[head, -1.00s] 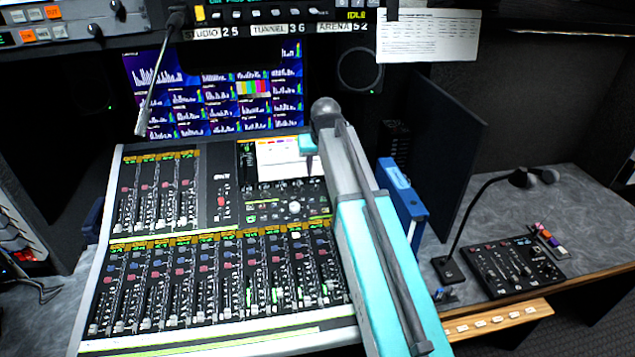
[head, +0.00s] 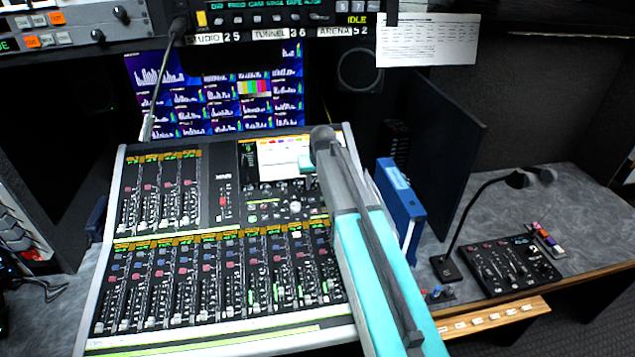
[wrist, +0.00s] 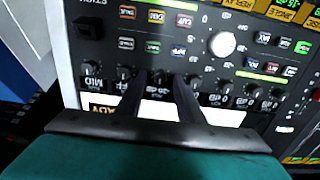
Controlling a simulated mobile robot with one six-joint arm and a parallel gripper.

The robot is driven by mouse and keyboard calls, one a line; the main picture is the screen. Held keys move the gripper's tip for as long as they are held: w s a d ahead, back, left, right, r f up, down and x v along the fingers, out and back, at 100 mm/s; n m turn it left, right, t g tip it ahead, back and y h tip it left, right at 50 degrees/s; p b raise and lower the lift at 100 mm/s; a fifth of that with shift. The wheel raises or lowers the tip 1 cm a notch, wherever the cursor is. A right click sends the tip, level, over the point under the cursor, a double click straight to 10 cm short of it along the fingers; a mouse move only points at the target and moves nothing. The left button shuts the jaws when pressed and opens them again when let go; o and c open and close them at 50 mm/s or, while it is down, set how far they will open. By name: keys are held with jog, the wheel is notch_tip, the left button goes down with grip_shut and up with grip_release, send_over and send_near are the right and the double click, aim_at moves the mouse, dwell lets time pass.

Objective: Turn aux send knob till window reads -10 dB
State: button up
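The mixing console (head: 109,240) fills the middle of the head view. Its touchscreen (head: 284,157) is lit, and a row of small dark knobs runs just below it. The wrist view shows this knob row (wrist: 226,88) upside down. My gripper (wrist: 160,76) is over the row with two dark fingers apart and tips close to the panel. One knob seems to lie between the fingertips, but I cannot tell whether they touch it. In the head view my arm partly covers the screen's right side. The aux label and dB reading are not legible.
A large white knob (wrist: 222,44) and several lit buttons sit close to the fingers. A gooseneck microphone (head: 152,105) rises at the console's back left. A blue binder (head: 402,200) stands right of my arm. A small control box (head: 508,265) is on the right desk.

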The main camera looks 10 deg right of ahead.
jog(key=shift+f, duration=0.25)
jog(key=shift+c, duration=0.3)
grip_shut()
jog(key=shift+w+m+b, duration=0.1)
jog(key=shift+m+b, duration=0.25)
jog(key=shift+m, duration=0.15)
jog(key=m+b, duration=0.2)
jog(key=m, duration=0.2)
jog(key=shift+d, duration=0.1)
jog(key=m+b, duration=0.1)
jog(key=m, duration=0.5)
jog(key=shift+m+b, duration=0.35)
jog(key=shift+m, duration=0.05)
jog(key=shift+o, duration=0.3)
grip_release()
